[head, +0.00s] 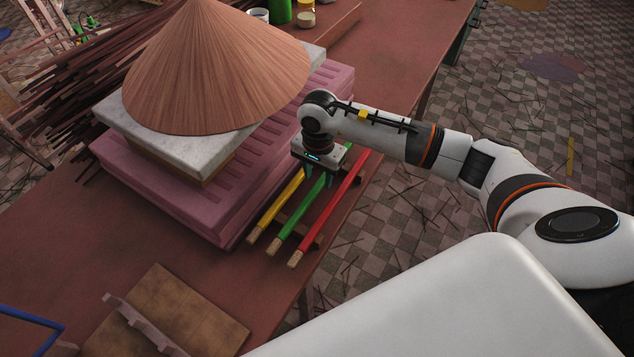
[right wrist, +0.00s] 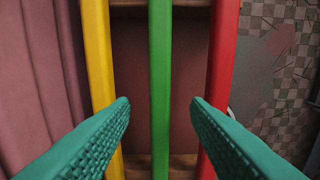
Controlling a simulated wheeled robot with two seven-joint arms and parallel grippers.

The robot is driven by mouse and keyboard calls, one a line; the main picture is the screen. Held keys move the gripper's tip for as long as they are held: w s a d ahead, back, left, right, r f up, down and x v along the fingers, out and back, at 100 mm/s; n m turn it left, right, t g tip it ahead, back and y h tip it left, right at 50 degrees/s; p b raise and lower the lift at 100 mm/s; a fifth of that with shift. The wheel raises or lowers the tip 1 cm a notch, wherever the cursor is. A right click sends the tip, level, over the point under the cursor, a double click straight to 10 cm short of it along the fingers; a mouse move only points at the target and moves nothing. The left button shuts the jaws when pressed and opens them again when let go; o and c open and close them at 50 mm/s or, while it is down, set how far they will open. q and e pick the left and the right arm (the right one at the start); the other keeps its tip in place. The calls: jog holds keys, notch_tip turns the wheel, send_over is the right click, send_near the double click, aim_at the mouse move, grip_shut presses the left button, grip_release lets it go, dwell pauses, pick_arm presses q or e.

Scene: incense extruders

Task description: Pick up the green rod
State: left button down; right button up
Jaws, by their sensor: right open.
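The green rod (head: 285,233) lies between a yellow rod (head: 263,222) and a red rod (head: 312,228) on a wooden rack near the table's right edge in the head view. My right gripper (head: 318,170) is above the rods, pointing down, open and empty. In the right wrist view the green rod (right wrist: 160,70) runs up the middle between the two teal fingertips. The yellow rod (right wrist: 98,60) is on the left there, and the red rod (right wrist: 222,60) on the right, partly behind the right finger. My left gripper is not in view.
A pink slotted block (head: 170,185) carries a pale slab (head: 150,140) and a brown cone (head: 215,75), close left of the rods. A brown board (head: 180,310) lies at the front. Bare table (head: 225,275) lies between. The tiled floor is to the right.

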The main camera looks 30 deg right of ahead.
aim_at(318, 184)
notch_tip(318, 184, down, 2)
jog(key=shift+f, duration=0.25)
grip_shut()
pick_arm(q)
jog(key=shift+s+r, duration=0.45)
